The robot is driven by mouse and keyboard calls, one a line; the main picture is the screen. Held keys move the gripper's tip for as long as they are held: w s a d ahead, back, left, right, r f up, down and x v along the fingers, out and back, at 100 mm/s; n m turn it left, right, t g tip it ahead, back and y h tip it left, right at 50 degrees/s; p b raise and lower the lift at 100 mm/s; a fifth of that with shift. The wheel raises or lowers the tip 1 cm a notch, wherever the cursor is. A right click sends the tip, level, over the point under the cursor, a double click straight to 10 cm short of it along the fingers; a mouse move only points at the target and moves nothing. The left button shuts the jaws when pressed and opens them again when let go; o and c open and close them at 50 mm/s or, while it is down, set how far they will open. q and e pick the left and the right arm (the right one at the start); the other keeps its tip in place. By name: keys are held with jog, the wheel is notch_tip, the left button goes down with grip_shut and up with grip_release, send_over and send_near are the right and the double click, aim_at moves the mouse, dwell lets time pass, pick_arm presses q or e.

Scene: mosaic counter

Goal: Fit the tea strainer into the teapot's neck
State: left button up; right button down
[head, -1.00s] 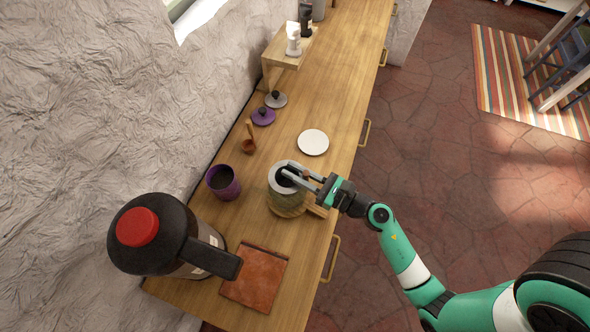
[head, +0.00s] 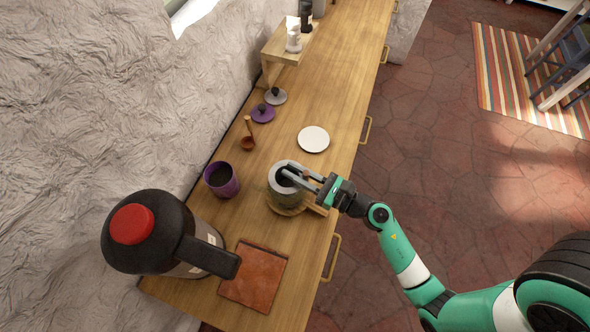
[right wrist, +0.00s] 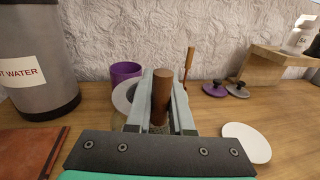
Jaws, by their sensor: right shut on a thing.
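The teapot (head: 286,200) is a grey round pot on the counter, with a pale rim and dark opening. A wooden piece juts out on its right side. My right gripper (head: 287,174) reaches over the opening from the right. In the right wrist view its fingers (right wrist: 162,74) are shut on an upright brown wooden handle (right wrist: 161,98), which I take to be the tea strainer's. My left gripper is not in view.
A purple cup (head: 222,180) and the large hot water dispenser (head: 158,236) stand left of the teapot. A reddish-brown mat (head: 253,276) lies in front.

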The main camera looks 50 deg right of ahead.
jog(key=shift+f, duration=0.2)
dwell(0.4)
jog(key=shift+c, duration=0.8)
grip_release()
jog(key=shift+s+d+r, duration=0.1)
jog(key=shift+s+r, duration=0.2)
jog(key=shift+s, duration=0.15)
jog(key=s, duration=0.1)
jog(key=s+r+p, duration=0.1)
jog(key=s, duration=0.1)
jog(key=s+r+p, duration=0.1)
jog(key=s, duration=0.1)
jog(key=shift+d+r, duration=0.2)
dwell(0.4)
